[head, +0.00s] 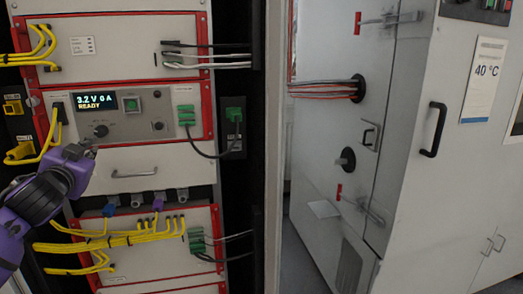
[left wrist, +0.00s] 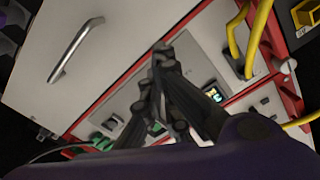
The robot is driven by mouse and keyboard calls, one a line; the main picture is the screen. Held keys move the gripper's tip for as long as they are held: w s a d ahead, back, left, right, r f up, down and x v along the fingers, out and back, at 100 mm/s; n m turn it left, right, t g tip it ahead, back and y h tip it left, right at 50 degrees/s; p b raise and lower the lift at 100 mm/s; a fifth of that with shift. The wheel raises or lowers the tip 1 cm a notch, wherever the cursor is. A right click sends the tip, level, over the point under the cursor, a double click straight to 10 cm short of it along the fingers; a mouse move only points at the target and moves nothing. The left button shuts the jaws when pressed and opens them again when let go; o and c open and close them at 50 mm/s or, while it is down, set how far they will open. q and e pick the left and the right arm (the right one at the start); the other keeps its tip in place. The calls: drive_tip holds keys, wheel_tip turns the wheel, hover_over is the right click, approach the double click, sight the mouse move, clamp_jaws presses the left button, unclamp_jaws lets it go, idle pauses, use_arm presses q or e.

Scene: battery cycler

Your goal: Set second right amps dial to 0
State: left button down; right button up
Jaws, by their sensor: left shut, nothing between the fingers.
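The cycler unit (head: 165,97) is a grey panel in a red-edged rack. Its display (head: 95,102) reads 3.2 V 0 A READY; the display also shows in the left wrist view (left wrist: 213,93). A black dial (head: 100,130) sits below the display, and a smaller knob (head: 157,125) sits to its right. Their labels are too small to read. My left gripper (head: 87,147) is shut and empty, just below and left of the black dial; I cannot tell whether it touches. In the left wrist view its closed fingers (left wrist: 163,52) cover part of the panel. My right gripper is not in view.
Yellow cables (head: 50,130) hang left of the panel. Green connectors (head: 186,115) with a black cable are on its right. A drawer with a metal handle (head: 133,174) lies below; the handle also shows in the left wrist view (left wrist: 75,50). A large grey cabinet (head: 405,150) stands at right.

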use_arm(q)
drive_tip(key=shift+p+v, duration=0.4)
drive_tip(key=shift+v, duration=0.7)
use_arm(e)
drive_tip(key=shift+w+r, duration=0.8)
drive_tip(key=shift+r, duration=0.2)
